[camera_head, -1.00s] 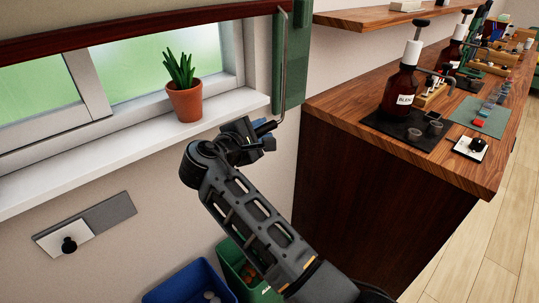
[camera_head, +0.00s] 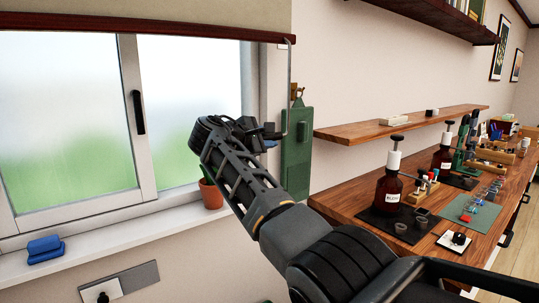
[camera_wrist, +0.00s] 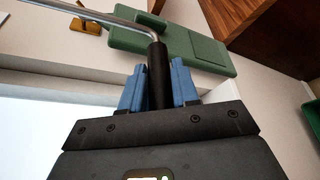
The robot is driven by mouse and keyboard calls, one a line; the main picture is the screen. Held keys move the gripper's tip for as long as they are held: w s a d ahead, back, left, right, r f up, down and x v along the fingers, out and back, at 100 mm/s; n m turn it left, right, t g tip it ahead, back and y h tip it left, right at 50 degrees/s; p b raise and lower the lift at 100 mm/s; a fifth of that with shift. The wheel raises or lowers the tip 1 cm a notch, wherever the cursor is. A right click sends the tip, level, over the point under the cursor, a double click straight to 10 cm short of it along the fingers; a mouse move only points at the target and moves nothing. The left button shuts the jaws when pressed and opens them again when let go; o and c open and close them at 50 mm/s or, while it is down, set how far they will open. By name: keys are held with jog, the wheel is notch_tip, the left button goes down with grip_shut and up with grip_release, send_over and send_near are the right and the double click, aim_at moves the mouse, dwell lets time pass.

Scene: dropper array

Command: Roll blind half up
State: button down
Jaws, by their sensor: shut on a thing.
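The roller blind (camera_head: 150,14) hangs over the top of the window, with a dark red-brown bar (camera_head: 150,33) along its lower edge. Much of the glass below it is uncovered. A thin silver crank rod (camera_head: 289,80) hangs at the blind's right end and bends near the bottom. My gripper (camera_head: 269,133) is at this lower end. In the wrist view, my gripper's blue fingers (camera_wrist: 158,88) are shut on the crank's black handle (camera_wrist: 156,62), one on each side. The handle's lower part is hidden between them.
A green wall panel (camera_head: 297,150) is close behind the crank. A potted plant (camera_head: 211,195) stands on the sill, partly hidden by my arm, with a blue object (camera_head: 45,248) farther left. A wooden counter (camera_head: 350,203) with bottles is to the right, below a shelf (camera_head: 400,124).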

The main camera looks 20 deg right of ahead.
jog(key=shift+r, duration=0.55)
jog(key=c, duration=0.9)
grip_release()
jog(key=shift+a, duration=0.1)
jog(key=shift+b+v, duration=0.65)
jog(key=shift+v, duration=3.15)
